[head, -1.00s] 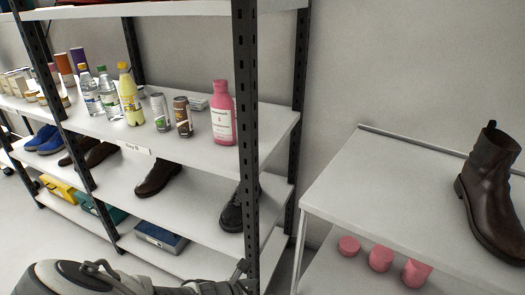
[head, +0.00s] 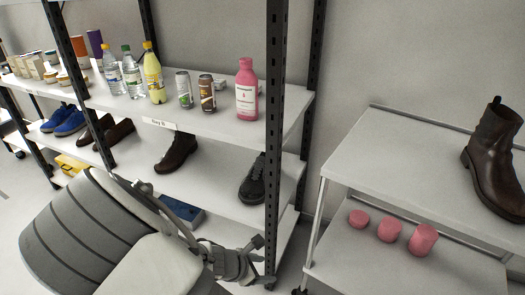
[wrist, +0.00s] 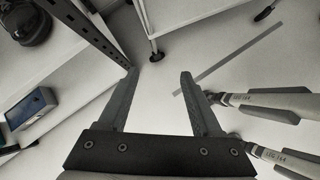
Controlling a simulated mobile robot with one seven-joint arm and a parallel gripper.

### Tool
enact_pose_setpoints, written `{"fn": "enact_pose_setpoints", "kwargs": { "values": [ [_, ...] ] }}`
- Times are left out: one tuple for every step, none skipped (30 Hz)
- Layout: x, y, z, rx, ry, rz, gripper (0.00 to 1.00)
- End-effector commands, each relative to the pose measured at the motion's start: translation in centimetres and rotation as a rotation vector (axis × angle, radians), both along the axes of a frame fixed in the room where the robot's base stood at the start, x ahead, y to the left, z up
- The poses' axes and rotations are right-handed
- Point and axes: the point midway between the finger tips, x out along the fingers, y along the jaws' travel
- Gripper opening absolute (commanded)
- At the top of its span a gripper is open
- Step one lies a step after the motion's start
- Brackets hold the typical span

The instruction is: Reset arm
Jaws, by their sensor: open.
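My gripper (wrist: 159,76) shows in the wrist view with its two fingers spread and nothing between them. It points down toward the pale floor, beside a dark shelf post. In the head view my grey arm reaches from the lower left, and my gripper (head: 262,262) is at its right end, low in front of the shelf's right post. Its fingers are too small to make out clearly there.
The shelf (head: 215,122) holds bottles and cans above, several shoes below, and a blue box (head: 183,212) low down. A brown boot (head: 494,160) stands on the right table (head: 400,150), with pink cylinders (head: 390,229) beneath. Floor (wrist: 225,35) is open between them.

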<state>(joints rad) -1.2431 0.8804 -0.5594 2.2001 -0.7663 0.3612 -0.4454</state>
Motion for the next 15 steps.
{"fn": "enact_pose_setpoints", "kwargs": {
  "values": [
    [0.1, -0.3, 1.0, 0.051, -0.012, -0.069, 0.66],
    [0.0, -0.5, 1.6, 0.076, -0.018, -0.110, 0.66],
    [0.0, -0.8, 2.4, 0.110, -0.026, -0.165, 0.66],
    [0.0, -1.0, 3.0, 0.138, -0.034, -0.207, 0.66],
    [0.0, -1.3, 3.7, 0.165, -0.041, -0.251, 0.66],
    [0.0, -1.6, 4.6, 0.203, -0.052, -0.310, 0.66],
    [-0.1, -1.8, 5.3, 0.231, -0.059, -0.352, 0.66],
    [-0.1, -2.1, 6.0, 0.257, -0.066, -0.397, 0.66],
    [-0.2, -2.5, 7.0, 0.292, -0.077, -0.452, 0.66],
    [-0.2, -2.8, 7.7, 0.319, -0.085, -0.494, 0.66],
    [-0.3, -3.1, 8.4, 0.345, -0.094, -0.537, 0.66],
    [-0.4, -3.5, 9.4, 0.380, -0.104, -0.591, 0.66],
    [-0.5, -3.8, 10.2, 0.405, -0.112, -0.633, 0.66],
    [-0.6, -4.1, 11.0, 0.431, -0.122, -0.674, 0.66],
    [-0.7, -4.6, 12.0, 0.466, -0.133, -0.726, 0.66]
  ]
}}
